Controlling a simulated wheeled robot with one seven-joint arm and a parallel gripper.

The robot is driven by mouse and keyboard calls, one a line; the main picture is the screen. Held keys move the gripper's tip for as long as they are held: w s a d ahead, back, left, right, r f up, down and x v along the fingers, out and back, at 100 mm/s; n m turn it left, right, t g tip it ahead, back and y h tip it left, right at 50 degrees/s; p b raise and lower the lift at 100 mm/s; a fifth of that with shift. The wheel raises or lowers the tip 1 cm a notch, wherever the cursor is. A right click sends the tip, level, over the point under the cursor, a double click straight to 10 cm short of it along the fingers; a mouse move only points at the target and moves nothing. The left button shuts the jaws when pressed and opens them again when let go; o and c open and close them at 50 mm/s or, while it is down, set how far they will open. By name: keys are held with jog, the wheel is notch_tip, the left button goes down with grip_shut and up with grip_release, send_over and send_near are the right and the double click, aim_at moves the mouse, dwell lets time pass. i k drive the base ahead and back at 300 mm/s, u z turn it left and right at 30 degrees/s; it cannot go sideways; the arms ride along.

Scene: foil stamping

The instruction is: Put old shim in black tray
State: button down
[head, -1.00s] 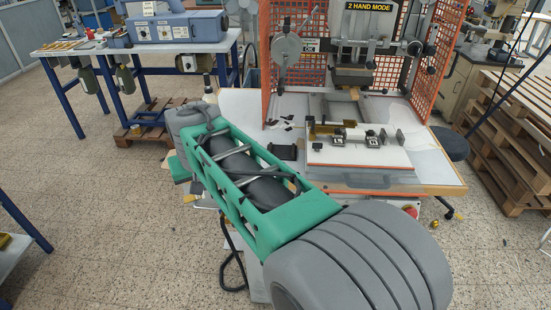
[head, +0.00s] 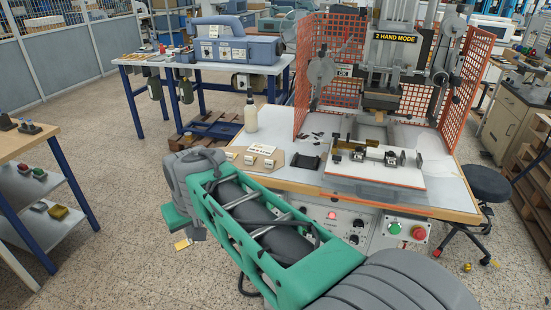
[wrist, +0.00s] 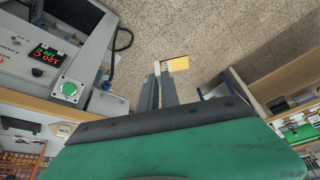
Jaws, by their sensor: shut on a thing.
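My gripper (wrist: 162,72) shows in the wrist view with its two grey fingers close together. They are shut on a thin yellow shim (wrist: 180,64), which sticks out to the right of the fingertips above the speckled floor. In the head view the yellow shim (head: 183,243) shows low at the left, below my green and grey arm; the fingers are hard to make out there. The black tray (head: 306,162) lies on the press table, left of the press bed, to the right of and well apart from the shim.
The press (head: 397,50) stands between orange mesh guards. Left of the tray are labelled wooden blocks (head: 264,152) and a white bottle (head: 251,115). A wooden bench (head: 20,140) with shelves stands at the left, a black stool (head: 488,183) at the right. Open floor lies between bench and press table.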

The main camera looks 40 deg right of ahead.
aim_at(306, 161)
jog(key=u, duration=0.2)
jog(key=i, duration=1.45)
jog(key=z, duration=0.45)
